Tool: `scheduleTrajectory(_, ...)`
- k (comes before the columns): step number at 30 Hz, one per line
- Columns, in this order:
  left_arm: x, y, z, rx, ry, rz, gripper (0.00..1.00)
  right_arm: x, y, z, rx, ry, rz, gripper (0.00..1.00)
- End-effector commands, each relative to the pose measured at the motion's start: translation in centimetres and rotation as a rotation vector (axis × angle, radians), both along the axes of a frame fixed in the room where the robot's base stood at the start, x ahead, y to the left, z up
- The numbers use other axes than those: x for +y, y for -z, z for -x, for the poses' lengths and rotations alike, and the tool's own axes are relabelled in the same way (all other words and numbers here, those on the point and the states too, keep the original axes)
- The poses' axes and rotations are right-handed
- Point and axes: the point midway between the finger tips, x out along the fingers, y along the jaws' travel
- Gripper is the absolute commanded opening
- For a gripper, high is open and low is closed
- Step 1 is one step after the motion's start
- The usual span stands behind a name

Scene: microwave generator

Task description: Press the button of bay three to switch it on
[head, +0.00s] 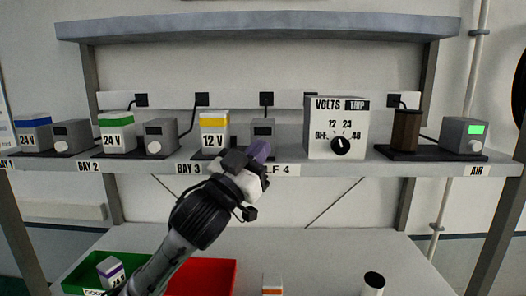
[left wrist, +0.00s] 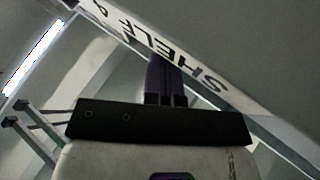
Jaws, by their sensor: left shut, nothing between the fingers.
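Bay three, labelled "BAY 3" (head: 188,168), holds a yellow-topped 12 V block (head: 214,135) and a small grey unit (head: 263,129) with a dark display. The lower face of that grey unit is hidden behind my left gripper, so its button does not show. My left gripper (head: 260,148) is shut and empty, its purple fingers raised in front of the unit. Whether they touch it cannot be told. In the left wrist view the closed fingers (left wrist: 166,82) point up at the shelf edge with its "SHELF 4" label (left wrist: 150,45).
Bays one and two, with 24 V blocks (head: 117,135), stand to the left. A VOLTS dial box (head: 336,128) stands close on the right, then a brown block (head: 406,131) and a green-lit AIR unit (head: 465,137). Green (head: 78,273) and red (head: 229,276) bins sit below.

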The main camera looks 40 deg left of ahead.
Motion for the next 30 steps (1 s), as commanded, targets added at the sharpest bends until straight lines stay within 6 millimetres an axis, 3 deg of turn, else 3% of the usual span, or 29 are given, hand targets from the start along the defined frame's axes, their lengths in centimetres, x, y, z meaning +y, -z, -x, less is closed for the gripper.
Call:
scheduleTrajectory(1,0.2,0.7,-0.4,0.020,-0.007,0.009,0.00,0.0,0.1,0.0,0.000,0.000,0.000,0.43)
scheduleTrajectory(14,-0.3,0.3,0.3,0.008,-0.004,0.003,0.00,-0.2,0.1,0.0,0.000,-0.004,0.007,0.43)
scheduleTrajectory(30,-3.3,0.1,4.0,0.003,-0.003,0.001,0.00,-0.2,-0.2,0.0,0.000,-0.005,0.008,0.43)
